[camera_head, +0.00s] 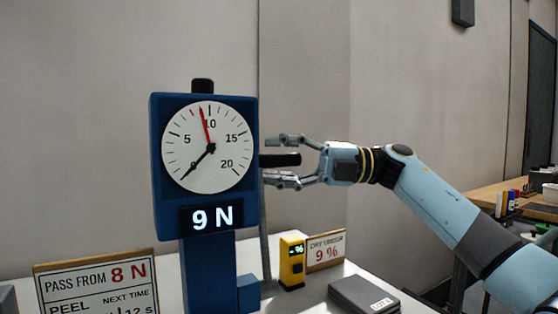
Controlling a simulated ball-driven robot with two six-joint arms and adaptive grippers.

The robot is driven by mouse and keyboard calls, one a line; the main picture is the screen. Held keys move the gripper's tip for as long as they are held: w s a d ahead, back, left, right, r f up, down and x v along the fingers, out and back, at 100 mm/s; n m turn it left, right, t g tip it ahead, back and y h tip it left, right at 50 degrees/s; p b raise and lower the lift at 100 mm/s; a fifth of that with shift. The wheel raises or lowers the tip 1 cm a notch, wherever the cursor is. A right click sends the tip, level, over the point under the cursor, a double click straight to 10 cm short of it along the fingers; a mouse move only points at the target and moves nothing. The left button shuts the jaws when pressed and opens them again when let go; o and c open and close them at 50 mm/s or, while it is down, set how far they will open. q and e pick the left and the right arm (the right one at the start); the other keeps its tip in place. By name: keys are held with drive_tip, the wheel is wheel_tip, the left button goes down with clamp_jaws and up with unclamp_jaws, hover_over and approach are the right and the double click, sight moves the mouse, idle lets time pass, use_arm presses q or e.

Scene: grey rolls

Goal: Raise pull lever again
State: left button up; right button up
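A blue force gauge (205,249) stands upright on the white table, with a round dial (208,147) and a display reading 9 N. Its red needle points just left of 10 and its black needle points to the lower left. The pull lever's black handle (280,160) sticks out from the gauge's right side beside a grey upright post. My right gripper (275,162) reaches in from the right with its fingers spread, one above and one below the black handle. A gap shows between each finger and the handle. My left gripper is not in view.
A sign (98,284) reading "PASS FROM 8 N" stands at the front left. A yellow meter (292,263), a "9 %" sign (326,250) and a dark flat box (364,295) sit right of the gauge. A wooden bench (500,194) is at the far right.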

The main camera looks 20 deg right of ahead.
drive_tip(key=shift+s, duration=0.1)
drive_tip(key=v, duration=1.2)
drive_tip(key=shift+f, duration=0.1)
